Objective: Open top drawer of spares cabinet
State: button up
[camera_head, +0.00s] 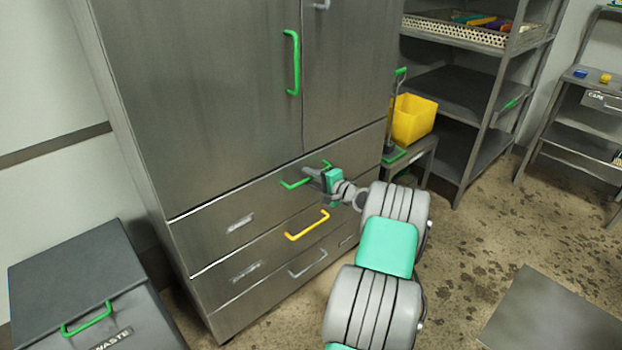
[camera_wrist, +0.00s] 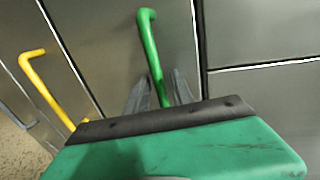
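The spares cabinet (camera_head: 215,80) is a tall grey metal unit with two doors above and a stack of drawers below. The top drawer (camera_head: 215,210) has a green bar handle (camera_head: 293,184) and appears closed. My gripper (camera_head: 316,176) is at this handle, in front of the drawer face. In the wrist view, the green handle (camera_wrist: 150,45) runs between the two dark fingers of my gripper (camera_wrist: 160,92). Its lower end is hidden behind the gripper body. I cannot tell whether the fingers press on it.
Below are a drawer with a yellow handle (camera_head: 308,226) and one with a grey handle (camera_head: 308,264). A waste bin (camera_head: 75,265) stands at left. A small stand with a yellow bin (camera_head: 412,120) and a shelf rack (camera_head: 455,95) are at right. Floor at right is mostly open.

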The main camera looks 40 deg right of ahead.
grip_shut()
dwell(1.2)
